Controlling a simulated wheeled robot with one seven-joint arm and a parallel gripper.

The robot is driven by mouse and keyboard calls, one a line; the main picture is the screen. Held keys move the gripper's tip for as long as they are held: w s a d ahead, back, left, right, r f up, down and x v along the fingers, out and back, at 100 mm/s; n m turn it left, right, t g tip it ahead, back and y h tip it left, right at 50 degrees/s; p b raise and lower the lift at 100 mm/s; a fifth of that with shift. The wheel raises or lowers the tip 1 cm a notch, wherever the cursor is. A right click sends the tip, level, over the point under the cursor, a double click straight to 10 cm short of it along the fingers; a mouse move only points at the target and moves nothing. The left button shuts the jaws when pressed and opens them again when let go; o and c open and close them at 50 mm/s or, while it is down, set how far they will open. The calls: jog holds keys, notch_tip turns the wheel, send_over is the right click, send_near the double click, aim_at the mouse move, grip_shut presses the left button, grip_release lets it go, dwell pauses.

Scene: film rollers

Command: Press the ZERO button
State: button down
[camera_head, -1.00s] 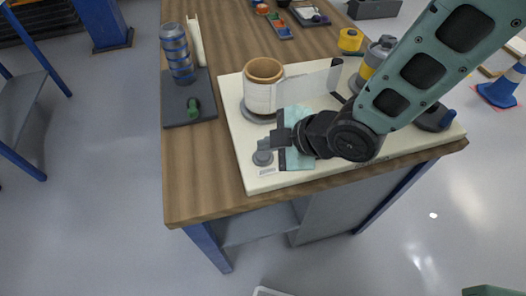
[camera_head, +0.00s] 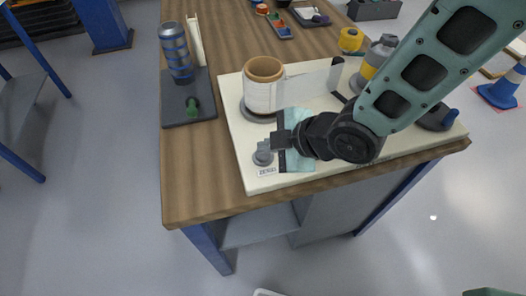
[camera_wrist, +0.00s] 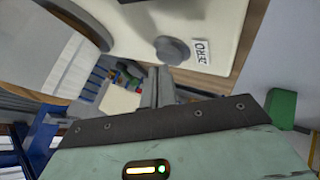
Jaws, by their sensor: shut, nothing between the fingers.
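The ZERO button (camera_head: 262,154) is a grey round knob near the front left corner of the cream board (camera_head: 310,183). Its white label (camera_head: 267,171) lies just in front of it. In the wrist view the button (camera_wrist: 172,50) and the label reading ZERO (camera_wrist: 202,51) show beyond my fingertips. My gripper (camera_head: 273,142) is shut and empty, with its fingertips close to the button, on its upper right in the head view. In the wrist view the shut fingers (camera_wrist: 158,82) point toward the button. I cannot tell whether they touch it.
The wooden table's front left is clear.

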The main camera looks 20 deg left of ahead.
aim_at(268, 156)
jog(key=shift+f+b, duration=0.5)
jog(key=shift+b, duration=0.05)
dwell(0.4)
jog(key=shift+r, duration=0.1)
jog(key=shift+r+p, duration=0.6)
jog(key=shift+r, duration=0.2)
jog(key=shift+r, duration=0.15)
notch_tip(268, 156, up, 5)
jog(key=p, duration=0.3)
jog(key=shift+p, duration=0.35)
dwell(0.5)
